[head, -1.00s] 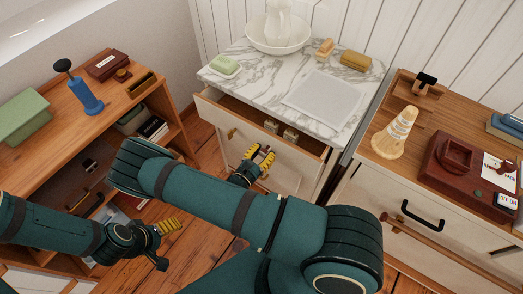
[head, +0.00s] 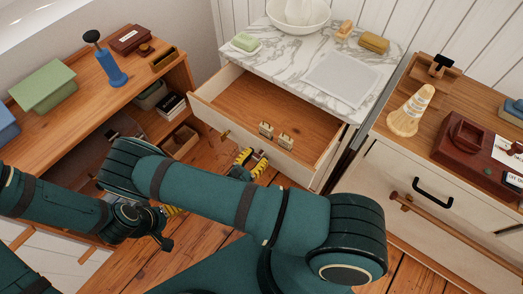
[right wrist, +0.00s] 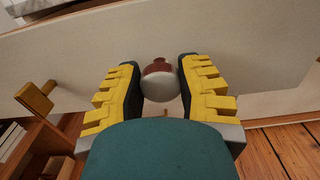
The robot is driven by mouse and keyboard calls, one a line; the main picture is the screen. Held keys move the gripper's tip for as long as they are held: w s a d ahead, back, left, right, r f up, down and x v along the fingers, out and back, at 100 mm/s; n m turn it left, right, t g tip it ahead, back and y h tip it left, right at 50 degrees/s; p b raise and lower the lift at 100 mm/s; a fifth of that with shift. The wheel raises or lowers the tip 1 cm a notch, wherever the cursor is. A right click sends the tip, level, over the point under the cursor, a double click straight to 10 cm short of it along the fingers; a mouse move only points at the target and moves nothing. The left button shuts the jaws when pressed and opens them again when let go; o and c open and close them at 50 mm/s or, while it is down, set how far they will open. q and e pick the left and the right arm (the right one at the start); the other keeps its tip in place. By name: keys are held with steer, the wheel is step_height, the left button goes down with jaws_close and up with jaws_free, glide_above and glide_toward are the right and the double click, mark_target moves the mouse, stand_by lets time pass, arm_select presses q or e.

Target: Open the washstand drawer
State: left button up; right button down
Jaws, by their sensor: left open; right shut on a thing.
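The washstand (head: 325,72) has a white marble top. Its drawer (head: 245,98) stands well out, with its wooden inside showing. My right gripper (head: 252,161) is at the drawer's front panel. In the right wrist view, my right gripper (right wrist: 160,85) is shut on a round pale knob (right wrist: 161,86) with a reddish-brown base, one finger on each side. A brass-coloured pull (right wrist: 36,97) shows further left on the pale front. My left gripper (head: 172,211) is open and empty, low at the left, partly hidden by my right arm.
Two small objects (head: 275,136) lie near the drawer's front. A bowl (head: 298,14), soap dish (head: 245,43) and grey cloth (head: 341,78) sit on the marble. An open shelf unit (head: 130,85) stands left and a cabinet (head: 430,150) right. Wooden floor shows below the drawer.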

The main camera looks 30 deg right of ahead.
steer(key=shift+v, duration=1.25)
steer(key=c, duration=0.5)
jaws_free()
steer(key=shift+c, duration=0.2)
step_height(320, 180, up, 10)
